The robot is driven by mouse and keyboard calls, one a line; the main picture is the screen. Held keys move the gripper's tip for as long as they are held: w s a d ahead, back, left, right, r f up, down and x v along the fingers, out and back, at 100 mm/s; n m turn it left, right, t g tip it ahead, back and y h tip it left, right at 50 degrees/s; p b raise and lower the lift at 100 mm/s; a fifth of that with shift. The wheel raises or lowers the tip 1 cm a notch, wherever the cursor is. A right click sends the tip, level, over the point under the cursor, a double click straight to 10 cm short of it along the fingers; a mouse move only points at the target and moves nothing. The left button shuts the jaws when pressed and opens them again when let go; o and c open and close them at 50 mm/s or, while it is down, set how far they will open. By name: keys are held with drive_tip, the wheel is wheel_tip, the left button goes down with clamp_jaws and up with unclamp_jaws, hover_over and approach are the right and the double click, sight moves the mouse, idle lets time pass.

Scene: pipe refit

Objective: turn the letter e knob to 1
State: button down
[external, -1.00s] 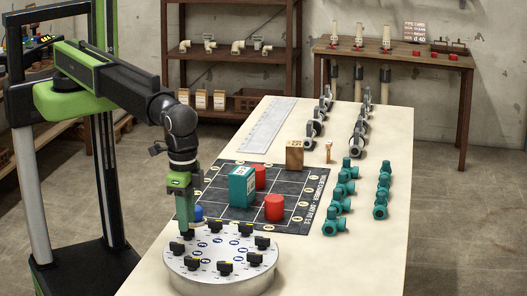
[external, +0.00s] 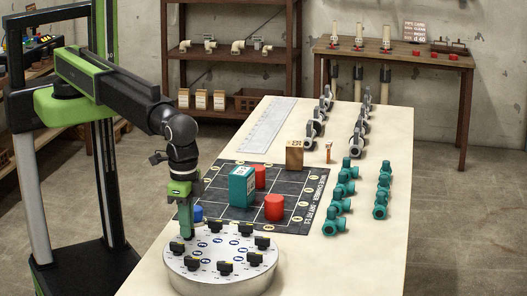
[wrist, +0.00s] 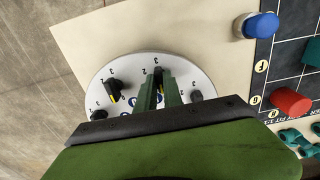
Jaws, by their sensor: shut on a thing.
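A round white plate (external: 222,270) with several black knobs stands at the near end of the bench. Blue letter marks sit inside the ring of knobs, too small to read in the external view. My gripper (external: 187,236) points straight down at the plate's back left edge, shut on a black knob (wrist: 158,74). In the wrist view my green fingers (wrist: 160,92) stand on either side of this knob and hide most of it. The numerals 3 and 2 show near it. My gripper body covers the near part of the plate, and the held knob's letter is not readable.
A blue cylinder (external: 197,213) stands close behind my gripper on the dark grid mat (external: 240,215). A teal box (external: 242,187) and red cylinders (external: 274,207) are on the mat. Teal pipe fittings (external: 336,222) line the right. Bench left of the plate is clear.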

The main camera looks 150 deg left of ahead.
drive_tip(key=shift+m, duration=0.3)
drive_tip(key=m, duration=0.5)
drive_tip(key=shift+m, duration=0.3)
drive_tip(key=m, duration=0.5)
drive_tip(key=shift+m, duration=0.4)
drive_tip(key=c, duration=1.5)
unclamp_jaws()
drive_tip(key=shift+r, duration=0.1)
